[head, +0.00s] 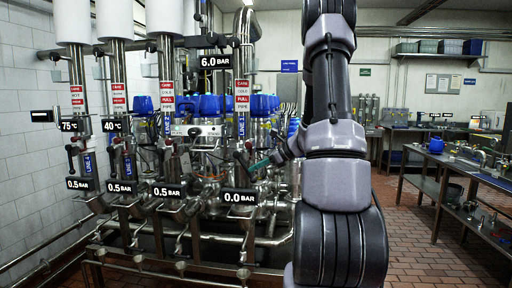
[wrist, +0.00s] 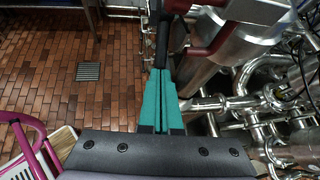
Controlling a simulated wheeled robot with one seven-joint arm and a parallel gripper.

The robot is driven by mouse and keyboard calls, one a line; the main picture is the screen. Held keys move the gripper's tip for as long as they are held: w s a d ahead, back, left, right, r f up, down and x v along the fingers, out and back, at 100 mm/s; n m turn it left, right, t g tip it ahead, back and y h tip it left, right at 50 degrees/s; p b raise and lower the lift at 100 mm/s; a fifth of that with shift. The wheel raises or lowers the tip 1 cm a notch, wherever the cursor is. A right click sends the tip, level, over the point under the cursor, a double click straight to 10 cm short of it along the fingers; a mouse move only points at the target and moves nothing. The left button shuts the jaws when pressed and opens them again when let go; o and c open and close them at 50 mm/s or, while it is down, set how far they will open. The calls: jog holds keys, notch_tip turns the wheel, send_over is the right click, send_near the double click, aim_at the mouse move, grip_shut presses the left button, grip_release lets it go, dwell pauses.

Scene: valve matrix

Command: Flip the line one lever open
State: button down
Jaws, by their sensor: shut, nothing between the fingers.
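The rightmost pipe (head: 241,75) carries a 0.0 BAR sign (head: 239,197) and a small blue label too small to read surely. A dark lever with red parts (head: 242,152) sits on it, likely the line one lever. My gripper (head: 256,165), with teal fingers, is just right of this lever. In the wrist view my gripper (wrist: 160,72) has its fingers together and empty. A black lever handle (wrist: 162,40) stands right beyond the fingertips, beside a dark red bracket (wrist: 213,38). I cannot tell whether they touch.
Further pipes with similar levers stand to the left, with 0.5 BAR signs (head: 167,192). Steel pipework (wrist: 255,105) crowds the right of the wrist view. A steel bench (head: 470,170) stands at the right.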

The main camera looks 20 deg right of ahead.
aim_at(250, 174)
jog(key=shift+w+a+f+t+y, duration=0.2)
jog(key=shift+a+f+t+y, duration=0.05)
jog(key=shift+f+t+y, duration=0.3)
jog(key=shift+w+a+f+t+y, duration=0.15)
jog(key=shift+a+f+t+y, duration=0.1)
jog(key=shift+f+t+y, duration=0.25)
jog(key=shift+w+a+f+m+t+y, duration=0.25)
jog(key=shift+a+t+y, duration=0.15)
jog(key=shift+y, duration=0.15)
jog(key=shift+w+a+f+m+t+y, duration=0.15)
jog(key=shift+w+a+f+t+y, duration=0.15)
jog(key=shift+y, duration=0.2)
jog(key=shift+w+a, duration=0.1)
jog(key=shift+a, duration=0.35)
